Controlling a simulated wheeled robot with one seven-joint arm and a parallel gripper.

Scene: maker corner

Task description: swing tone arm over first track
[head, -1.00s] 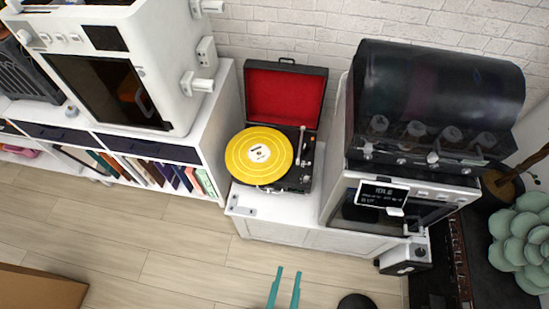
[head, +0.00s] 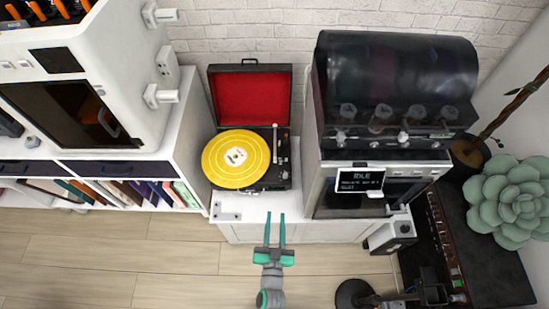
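A suitcase record player (head: 270,182) stands on a low white cabinet, its red-lined lid (head: 250,98) open against the wall. A yellow record (head: 222,172) lies on its platter. The white tone arm (head: 275,145) runs along the right side of the deck, to the right of the record and apart from it. My gripper (head: 274,216) is in front of the record player, at the cabinet's front edge in the picture. Its two teal fingers are apart with nothing between them. They point toward the player and do not appear to touch it.
The white cabinet top (head: 245,208) has a bare strip in front of the player. A machine with a dark hood (head: 395,85) and an "IDLE" screen (head: 360,179) stands close on the right. A white shelf unit (head: 190,115) with books is on the left.

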